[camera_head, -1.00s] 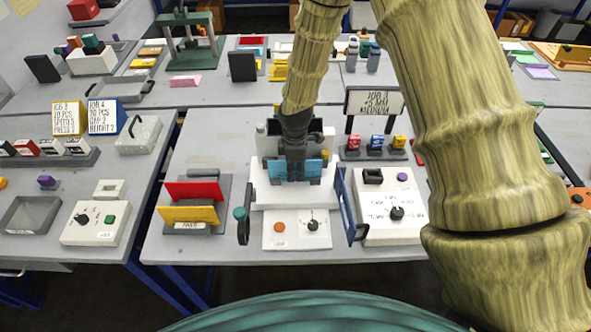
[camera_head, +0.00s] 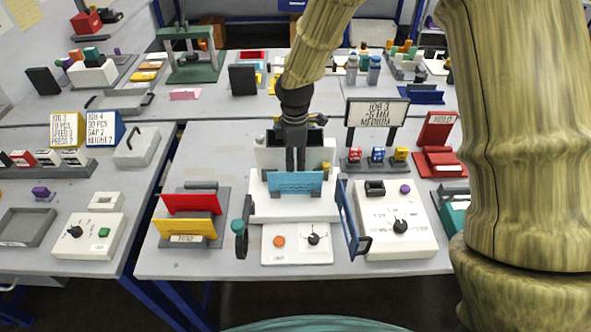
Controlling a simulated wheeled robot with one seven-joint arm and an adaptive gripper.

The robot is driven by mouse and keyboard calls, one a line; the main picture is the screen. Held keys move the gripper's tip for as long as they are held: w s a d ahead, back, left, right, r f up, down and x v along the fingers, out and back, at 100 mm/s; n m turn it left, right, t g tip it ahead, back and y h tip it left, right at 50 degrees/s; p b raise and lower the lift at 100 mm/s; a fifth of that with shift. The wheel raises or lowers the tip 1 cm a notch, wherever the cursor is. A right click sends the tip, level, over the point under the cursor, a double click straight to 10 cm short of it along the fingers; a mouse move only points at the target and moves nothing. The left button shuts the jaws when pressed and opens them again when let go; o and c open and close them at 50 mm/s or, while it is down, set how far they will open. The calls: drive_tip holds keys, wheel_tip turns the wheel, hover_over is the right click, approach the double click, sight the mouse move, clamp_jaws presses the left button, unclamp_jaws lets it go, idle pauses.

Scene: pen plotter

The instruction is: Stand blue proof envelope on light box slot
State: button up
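The blue proof envelope (camera_head: 295,182) is a light-blue panel. It stands upright at the front of the white light box (camera_head: 264,208), between small dark holders at its lower corners. Whether its bottom edge is fully seated in the slot is too small to tell. My gripper (camera_head: 295,168) points straight down above the envelope's middle. Its two dark fingers are close together and end at the envelope's top edge. I cannot tell whether they touch or pinch it.
A rack with red (camera_head: 190,203) and yellow (camera_head: 184,230) envelopes stands left of the box. A blue-edged panel (camera_head: 348,215) and white dial box (camera_head: 400,238) stand close on the right. A sign (camera_head: 376,112) stands behind.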

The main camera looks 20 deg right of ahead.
drive_tip(key=shift+r, duration=1.2)
